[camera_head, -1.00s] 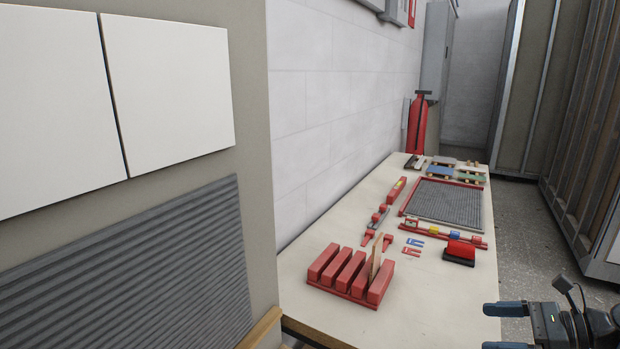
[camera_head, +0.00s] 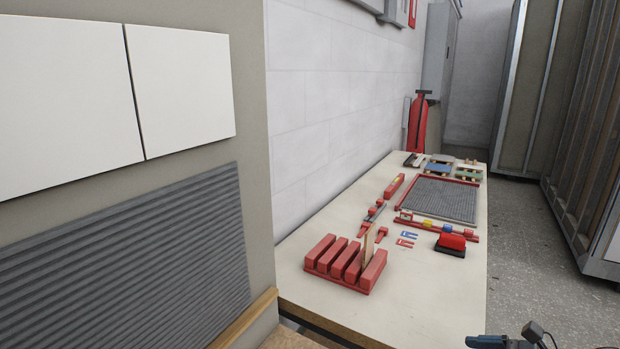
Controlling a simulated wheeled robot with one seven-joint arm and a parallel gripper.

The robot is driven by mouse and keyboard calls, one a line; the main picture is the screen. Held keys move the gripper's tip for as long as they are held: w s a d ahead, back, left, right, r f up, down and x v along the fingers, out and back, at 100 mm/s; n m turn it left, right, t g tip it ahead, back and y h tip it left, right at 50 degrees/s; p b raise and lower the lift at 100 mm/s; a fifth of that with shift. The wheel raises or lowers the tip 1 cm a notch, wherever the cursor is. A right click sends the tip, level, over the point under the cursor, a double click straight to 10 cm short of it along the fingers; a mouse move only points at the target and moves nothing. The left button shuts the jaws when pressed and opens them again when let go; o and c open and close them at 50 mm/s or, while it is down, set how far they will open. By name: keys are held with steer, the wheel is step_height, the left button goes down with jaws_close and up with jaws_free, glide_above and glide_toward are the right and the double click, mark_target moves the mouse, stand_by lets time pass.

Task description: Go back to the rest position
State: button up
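My gripper (camera_head: 488,341) shows only in part at the bottom edge, right of the table's near end. One blue finger and a bit of the dark wrist are visible; the rest is cut off by the frame. I cannot see whether it is open or shut. No object shows at the visible finger. It is apart from the table (camera_head: 420,298) and the things on it.
The table holds a red slotted rack (camera_head: 345,265) with a thin tan piece in it, a grey ribbed panel (camera_head: 443,199), a red-and-black block (camera_head: 451,243) and several small tools. Floor (camera_head: 545,270) is clear at right.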

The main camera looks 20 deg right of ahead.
steer(key=s+a+f+n+h, duration=0.3)
steer(key=s+a+f+n, duration=0.2)
steer(key=s+a, duration=0.2)
steer(key=s+a+f+n+h, duration=0.35)
steer(key=s+a, duration=0.25)
steer(key=a, duration=0.2)
steer(key=s+a+r+n+t, duration=0.2)
steer(key=s+a+r+n, duration=0.2)
steer(key=s+r+n, duration=0.4)
steer(key=s+a+r+n+t, duration=0.2)
steer(key=s+a+r+n, duration=0.2)
steer(key=s+r+n, duration=0.4)
step_height(320, 180, up, 5)
steer(key=n, duration=0.2)
steer(key=shift+a+n+t, duration=0.3)
steer(key=shift+a+n, duration=0.05)
steer(key=shift+a, duration=0.05)
